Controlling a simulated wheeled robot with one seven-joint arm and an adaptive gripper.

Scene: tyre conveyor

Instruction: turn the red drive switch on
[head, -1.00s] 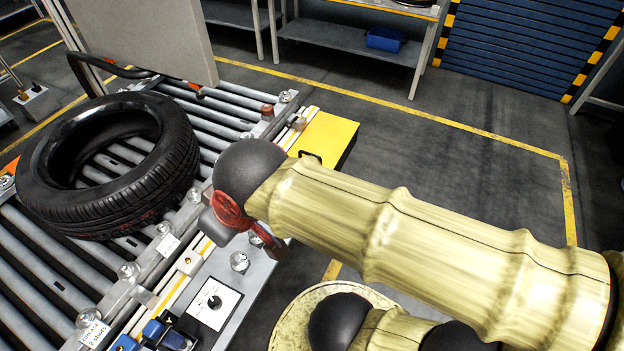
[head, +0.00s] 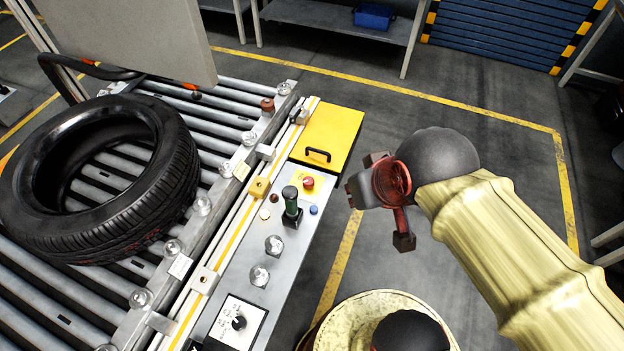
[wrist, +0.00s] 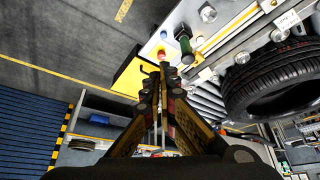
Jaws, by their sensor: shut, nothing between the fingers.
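The control panel (head: 262,270) runs beside the conveyor. A red mushroom-shaped button (head: 308,182) sits on a yellow plate at its far end; it also shows in the wrist view (wrist: 188,57). A green-handled lever (head: 291,203) stands upright beside it. A smaller dark red button (head: 274,198) is left of the lever. I cannot read which control is labelled as the drive switch. My gripper (head: 403,240) is right of the panel, above the floor, apart from all controls. In the wrist view its fingers (wrist: 154,78) come together, shut and empty.
A black rotary knob (head: 238,322) is on a white plate at the near end. A blue button (head: 314,210) is near the lever. A yellow box (head: 328,135) adjoins the panel's far end. A tyre (head: 100,180) lies on the rollers. Open floor lies right.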

